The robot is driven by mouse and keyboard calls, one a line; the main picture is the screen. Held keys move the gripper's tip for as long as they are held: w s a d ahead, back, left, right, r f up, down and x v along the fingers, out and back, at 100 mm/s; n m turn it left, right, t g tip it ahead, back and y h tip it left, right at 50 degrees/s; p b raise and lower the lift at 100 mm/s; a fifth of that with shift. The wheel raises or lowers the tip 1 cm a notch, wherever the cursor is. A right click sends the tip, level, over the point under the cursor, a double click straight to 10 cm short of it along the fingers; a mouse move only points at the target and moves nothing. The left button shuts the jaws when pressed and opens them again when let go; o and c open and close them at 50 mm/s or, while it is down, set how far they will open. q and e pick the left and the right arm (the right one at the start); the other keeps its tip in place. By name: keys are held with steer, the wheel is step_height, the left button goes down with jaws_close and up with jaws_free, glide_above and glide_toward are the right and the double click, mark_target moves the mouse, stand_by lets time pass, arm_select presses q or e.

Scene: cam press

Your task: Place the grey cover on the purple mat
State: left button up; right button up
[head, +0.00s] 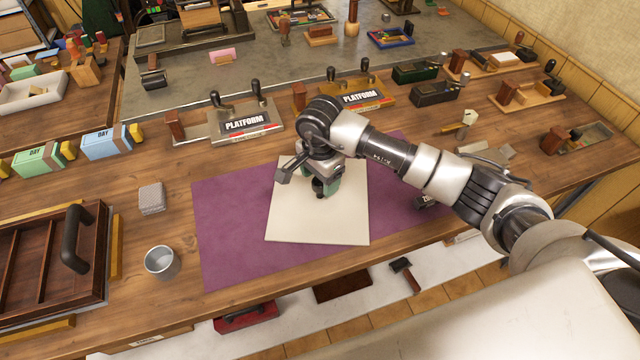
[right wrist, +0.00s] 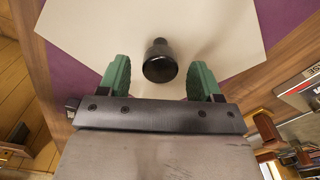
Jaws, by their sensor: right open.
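A pale grey-white flat square plate (head: 300,222), which I take as the grey cover, lies on the purple mat (head: 230,245), within its middle part. The plate also fills the top of the right wrist view (right wrist: 75,30). A black knob (right wrist: 160,66) stands up from it. My right gripper (head: 325,188) is over the plate in the head view. In the right wrist view its two green fingers (right wrist: 160,70) are open, one on each side of the knob, with gaps to both. In the head view the knob is mostly hidden by the gripper. My left gripper is not in view.
A metal cup (head: 161,262) and a grey block (head: 152,198) stand left of the mat. A wooden tray (head: 100,240) is at the far left. Two PLATFORM stamp presses (head: 245,123) stand behind the mat. My right arm covers the mat's right side.

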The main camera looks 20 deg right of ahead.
step_height(320, 180, up, 8)
steer(key=shift+r+b, duration=0.1)
steer(key=shift+b, duration=0.95)
steer(key=shift+r, duration=0.6)
